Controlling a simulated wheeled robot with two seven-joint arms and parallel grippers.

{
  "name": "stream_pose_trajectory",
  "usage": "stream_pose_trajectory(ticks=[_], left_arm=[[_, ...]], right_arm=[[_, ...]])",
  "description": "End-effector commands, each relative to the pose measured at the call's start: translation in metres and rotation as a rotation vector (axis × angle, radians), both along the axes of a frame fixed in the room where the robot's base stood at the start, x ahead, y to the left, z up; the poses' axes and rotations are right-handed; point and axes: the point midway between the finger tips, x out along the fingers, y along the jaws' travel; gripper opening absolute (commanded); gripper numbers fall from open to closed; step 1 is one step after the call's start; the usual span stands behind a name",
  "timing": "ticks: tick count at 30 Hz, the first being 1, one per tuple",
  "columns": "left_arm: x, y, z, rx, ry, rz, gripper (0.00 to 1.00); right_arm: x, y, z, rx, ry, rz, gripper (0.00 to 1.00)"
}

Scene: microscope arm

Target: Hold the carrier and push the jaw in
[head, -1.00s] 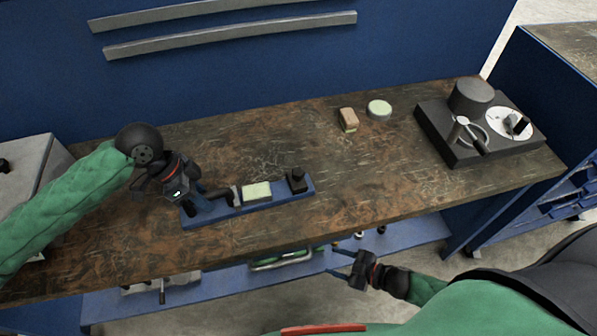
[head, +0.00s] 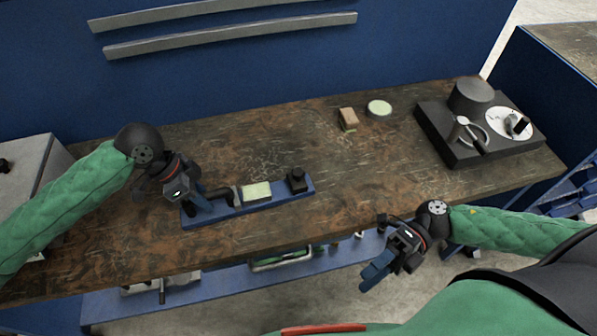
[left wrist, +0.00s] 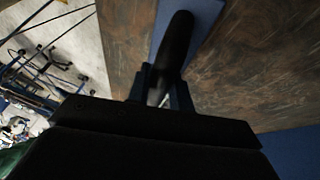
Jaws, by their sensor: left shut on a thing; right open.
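The carrier is a long blue base (head: 222,214) lying on the bench at centre left. It bears a pale green block (head: 257,192) and a small black block (head: 298,180) at its right end. I cannot tell for sure which piece is the jaw. My left gripper (head: 203,203) is at the carrier's left end, shut on a dark rounded handle. The left wrist view shows this handle (left wrist: 175,45) between the fingers, above the blue base. My right gripper (head: 376,272) is open and empty, in front of the bench's front edge, to the right of the carrier.
A brown block (head: 348,119) and a round pale-topped disc (head: 379,108) lie at the back of the bench. A dark stand with a cylinder (head: 471,96) is at the right end. A blue lower shelf (head: 225,282) runs below. The bench right of the carrier is clear.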

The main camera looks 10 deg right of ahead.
Motion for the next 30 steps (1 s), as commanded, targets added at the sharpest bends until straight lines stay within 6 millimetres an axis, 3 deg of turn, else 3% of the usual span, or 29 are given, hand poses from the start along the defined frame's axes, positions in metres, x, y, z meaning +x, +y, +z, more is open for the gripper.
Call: stream_pose_trajectory(ticks=[8, 24, 30], left_arm=[[0.0, 0.0, 0.001, -0.001, -0.001, 0.0, 0.0], [0.0, 0.0, 0.001, -0.001, -0.001, 0.0, 0.0], [0.0, 0.0, 0.001, -0.001, -0.001, 0.0, 0.0]], right_arm=[[0.046, -0.002, -0.006, 0.102, -0.345, -0.066, 0.5], [0.184, -0.021, -0.018, 0.228, -1.215, -0.302, 0.5], [0.228, -0.032, -0.017, 0.22, -1.503, -0.361, 0.5]])
